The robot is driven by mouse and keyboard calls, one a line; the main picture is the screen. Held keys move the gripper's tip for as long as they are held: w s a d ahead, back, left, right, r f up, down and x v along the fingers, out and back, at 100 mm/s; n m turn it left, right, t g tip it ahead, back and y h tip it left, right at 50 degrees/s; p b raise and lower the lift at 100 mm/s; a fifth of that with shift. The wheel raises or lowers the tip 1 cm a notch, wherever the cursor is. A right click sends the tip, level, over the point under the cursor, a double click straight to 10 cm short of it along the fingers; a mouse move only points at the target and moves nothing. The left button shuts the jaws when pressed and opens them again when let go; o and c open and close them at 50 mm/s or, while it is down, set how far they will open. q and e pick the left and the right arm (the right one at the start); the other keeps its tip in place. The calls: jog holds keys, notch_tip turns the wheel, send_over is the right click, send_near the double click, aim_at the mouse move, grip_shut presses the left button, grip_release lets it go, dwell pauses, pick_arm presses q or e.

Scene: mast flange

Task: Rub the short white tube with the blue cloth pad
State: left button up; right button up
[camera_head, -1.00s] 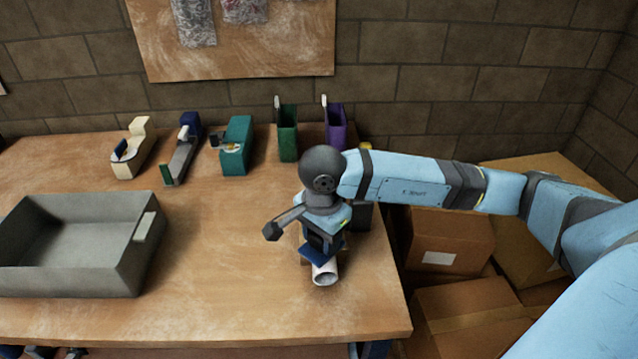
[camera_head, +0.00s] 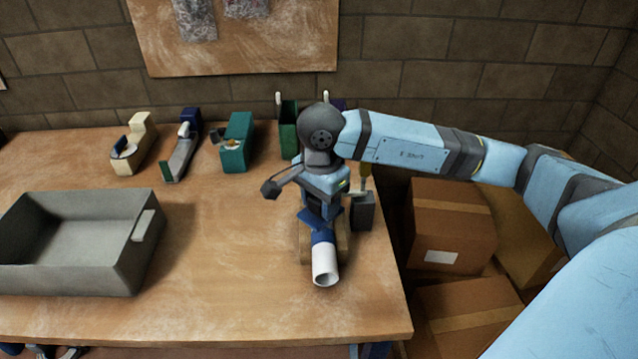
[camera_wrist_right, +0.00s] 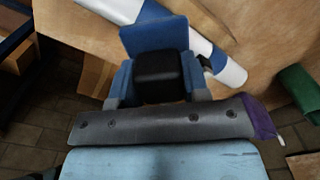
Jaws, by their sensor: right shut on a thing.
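The short white tube (camera_head: 325,268) lies on a wooden support (camera_head: 304,243) near the table's right front, its open end toward me. A blue band runs around it, and white shows at both ends in the wrist view (camera_wrist_right: 231,73). My right gripper (camera_head: 325,211) is above the tube's far part, pointing down. It is shut on the blue cloth pad (camera_wrist_right: 153,37), a flat square in the wrist view. The pad overlaps the tube there; I cannot tell whether they touch. My left gripper is out of view.
A grey open bin (camera_head: 128,262) stands at the left. A dark grey block (camera_head: 364,212) is close right of the support. Tape dispensers, a stapler (camera_head: 182,150) and a green holder (camera_head: 288,130) line the back. Cardboard boxes (camera_head: 450,225) stand right of the table. The table's middle is clear.

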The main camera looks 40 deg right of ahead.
jog(key=shift+w+d+r+p, duration=0.15)
jog(key=shift+r+p, duration=0.15)
jog(key=shift+r, duration=0.6)
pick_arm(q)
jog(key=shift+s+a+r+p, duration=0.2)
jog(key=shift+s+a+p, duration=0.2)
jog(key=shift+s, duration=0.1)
pick_arm(e)
jog(key=shift+r, duration=0.95)
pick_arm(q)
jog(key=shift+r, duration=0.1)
